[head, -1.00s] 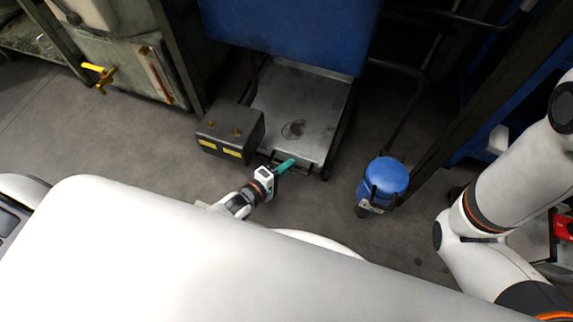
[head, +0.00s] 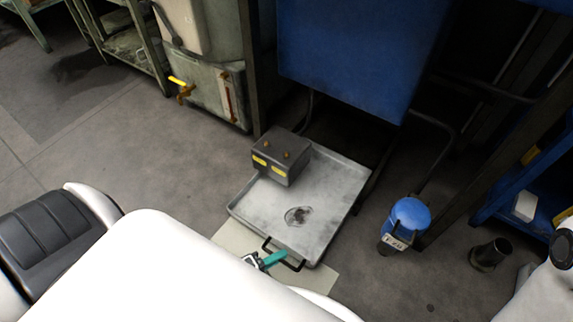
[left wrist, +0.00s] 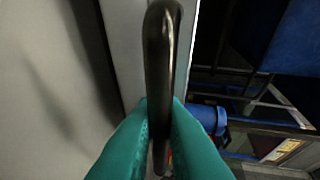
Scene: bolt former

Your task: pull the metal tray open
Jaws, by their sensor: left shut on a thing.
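The metal tray (head: 335,190) is a shallow grey pan with a dark stain, extending out from under a blue machine body. Its dark bar handle (head: 298,266) is on the near edge. My left gripper (head: 268,260) has teal fingers shut on this handle. In the left wrist view the fingers (left wrist: 160,125) close on both sides of the handle bar (left wrist: 160,50), with the pale tray behind it. My own white body hides most of the left arm. My right gripper is not in view.
A grey box with yellow labels (head: 282,157) overlaps the tray's left side; whether it touches is unclear. A blue canister (head: 408,216) and a dark cylinder (head: 489,254) stand to the right. A pale floor patch (head: 234,236) lies under the tray's near end. Floor at left is clear.

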